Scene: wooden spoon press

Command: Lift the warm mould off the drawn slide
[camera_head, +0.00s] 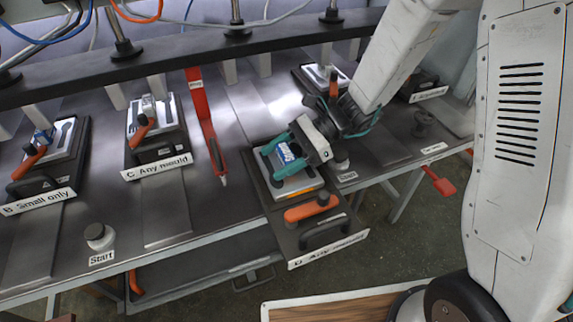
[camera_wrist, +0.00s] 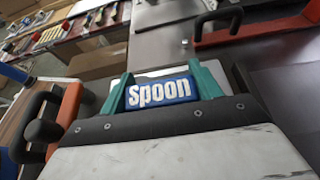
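The drawn slide (camera_head: 277,216), labelled "D Any mould", is pulled out toward the front of the bench, with an orange lever and a black handle at its front. The mould (camera_head: 288,153) has a blue block lettered "Spoon" and sits over the pale plate on this slide; its block also shows in the wrist view (camera_wrist: 160,92). My gripper (camera_head: 284,149) has teal fingers on both sides of the block, and they appear to touch it in the wrist view (camera_wrist: 161,88). Any gap below the mould cannot be made out.
Station C (camera_head: 155,125) and station B (camera_head: 42,160) stand to the left with their own moulds. Start buttons (camera_head: 98,236) sit at the bench front. A dark rail with posts (camera_head: 180,45) crosses behind.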

